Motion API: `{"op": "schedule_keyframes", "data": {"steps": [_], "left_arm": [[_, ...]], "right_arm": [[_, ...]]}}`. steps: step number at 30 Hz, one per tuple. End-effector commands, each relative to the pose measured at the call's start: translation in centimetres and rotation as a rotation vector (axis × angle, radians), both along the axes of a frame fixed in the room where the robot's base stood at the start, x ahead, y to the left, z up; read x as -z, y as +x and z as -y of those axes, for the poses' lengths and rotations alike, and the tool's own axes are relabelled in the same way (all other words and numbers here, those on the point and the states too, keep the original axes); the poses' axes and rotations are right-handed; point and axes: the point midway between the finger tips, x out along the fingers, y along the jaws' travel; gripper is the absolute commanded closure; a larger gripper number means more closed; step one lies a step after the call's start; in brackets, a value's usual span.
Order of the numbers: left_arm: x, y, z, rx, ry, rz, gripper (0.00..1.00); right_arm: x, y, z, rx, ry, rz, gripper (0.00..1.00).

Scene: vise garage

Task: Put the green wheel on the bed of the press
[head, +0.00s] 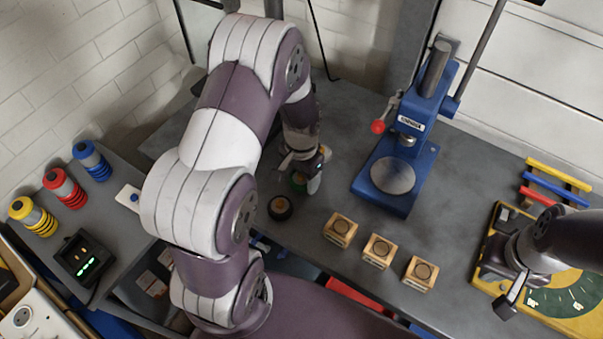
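The blue press (418,125) stands at the back right of the bench; its round grey bed (393,175) is bare. The green wheel (298,181) is partly hidden at my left gripper (302,174), left of the press. The two fingers are spread on either side of the wheel or just above it; I cannot tell whether they touch it. My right gripper (510,290) is at the far right, over the yellow board, away from the wheel; whether it is open is unclear.
A dark wheel with an orange hub (280,208) lies just in front of my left gripper. Three wooden blocks (379,251) stand in a row along the front edge. A red knob (378,126) sticks out left of the press. A yellow board (565,300) lies at right.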

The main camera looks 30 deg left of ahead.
Motion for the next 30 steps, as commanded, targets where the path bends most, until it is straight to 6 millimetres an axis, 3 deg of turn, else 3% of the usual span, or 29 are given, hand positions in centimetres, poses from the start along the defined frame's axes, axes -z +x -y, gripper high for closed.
{"op": "schedule_keyframes", "data": {"steps": [9, 13, 24, 30], "left_arm": [[-0.1, 0.0, 0.0, 0.000, 0.000, 0.001, 0.12], [-1.2, 0.2, 0.0, 0.000, 0.001, 0.005, 0.12], [-10.3, 0.1, 0.0, 0.000, 0.001, 0.004, 0.12], [-12.4, -0.8, 0.7, -0.023, 0.001, 0.011, 0.12]], "right_arm": [[-0.1, 0.0, 0.0, 0.000, 0.000, 0.000, 1.00], [-0.1, 0.0, 0.0, 0.000, 0.000, 0.000, 1.00], [0.5, 0.0, 0.0, 0.000, 0.000, 0.000, 1.00], [0.5, 0.0, 0.0, 0.000, 0.000, 0.000, 1.00]]}}
